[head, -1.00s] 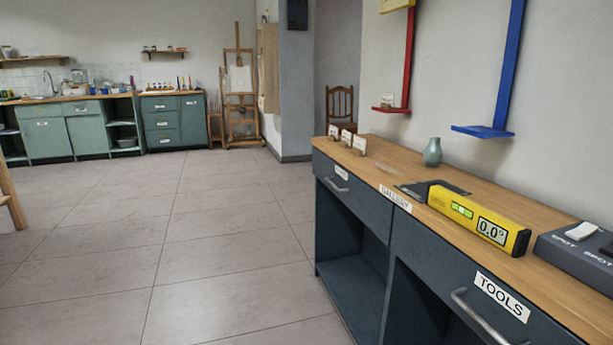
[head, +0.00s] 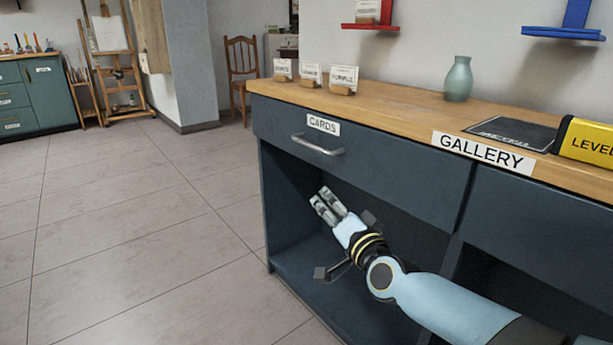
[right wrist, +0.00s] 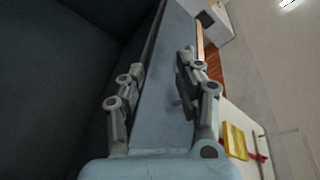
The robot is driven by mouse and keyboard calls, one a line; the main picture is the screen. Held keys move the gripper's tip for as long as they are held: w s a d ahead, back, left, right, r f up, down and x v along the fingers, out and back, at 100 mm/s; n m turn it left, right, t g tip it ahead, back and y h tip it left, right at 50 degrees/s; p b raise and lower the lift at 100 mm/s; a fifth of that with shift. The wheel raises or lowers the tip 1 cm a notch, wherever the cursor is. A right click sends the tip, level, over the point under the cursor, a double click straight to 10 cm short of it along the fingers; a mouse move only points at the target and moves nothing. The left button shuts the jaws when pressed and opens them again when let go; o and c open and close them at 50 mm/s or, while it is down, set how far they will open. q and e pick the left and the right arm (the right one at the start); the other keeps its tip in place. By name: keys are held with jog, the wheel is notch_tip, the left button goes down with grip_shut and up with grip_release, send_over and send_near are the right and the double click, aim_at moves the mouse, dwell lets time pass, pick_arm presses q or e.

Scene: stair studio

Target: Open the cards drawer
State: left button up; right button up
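The cards drawer (head: 385,163) is a dark blue-grey front labelled CARDS at the left end of the counter. It looks shut, flush with the cabinet. Its metal bar handle (head: 318,146) sits below the label. My right gripper (head: 323,196) is below the handle, apart from it, in front of the open compartment, fingers pointing up and left. In the right wrist view my right gripper (right wrist: 162,62) is open, its two fingers spread and nothing clearly between them. The blue-grey drawer front lies behind them. My left gripper is not in view.
On the wooden counter top (head: 400,105) stand small cards in holders (head: 343,79), a green vase (head: 459,79), a dark flat plate (head: 512,133) and a yellow level (head: 588,142). Open shelves lie under the drawers. The tiled floor (head: 140,240) to the left is clear.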

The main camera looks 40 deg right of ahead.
aim_at(311, 146)
jog(key=w+d+r+m+b, duration=0.1)
jog(key=w+r, duration=0.1)
jog(key=w, duration=0.1)
jog(key=w+d+r+t+h+b, duration=0.1)
jog(key=w+r, duration=0.2)
jog(key=w, duration=0.1)
jog(key=w+d+r+m, duration=0.1)
jog(key=w+r, duration=0.2)
jog(key=shift+w+r+m+t+b, duration=0.2)
jog(key=shift+w+m+t+b, duration=0.1)
jog(key=shift+w+t+b, duration=0.1)
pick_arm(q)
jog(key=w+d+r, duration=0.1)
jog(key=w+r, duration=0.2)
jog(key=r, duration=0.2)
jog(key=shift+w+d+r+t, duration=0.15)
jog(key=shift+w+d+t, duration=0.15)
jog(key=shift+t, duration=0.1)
pick_arm(e)
jog(key=shift+w+d+r, duration=0.15)
jog(key=shift+w+r, duration=0.1)
jog(key=shift+w, duration=0.3)
grip_shut()
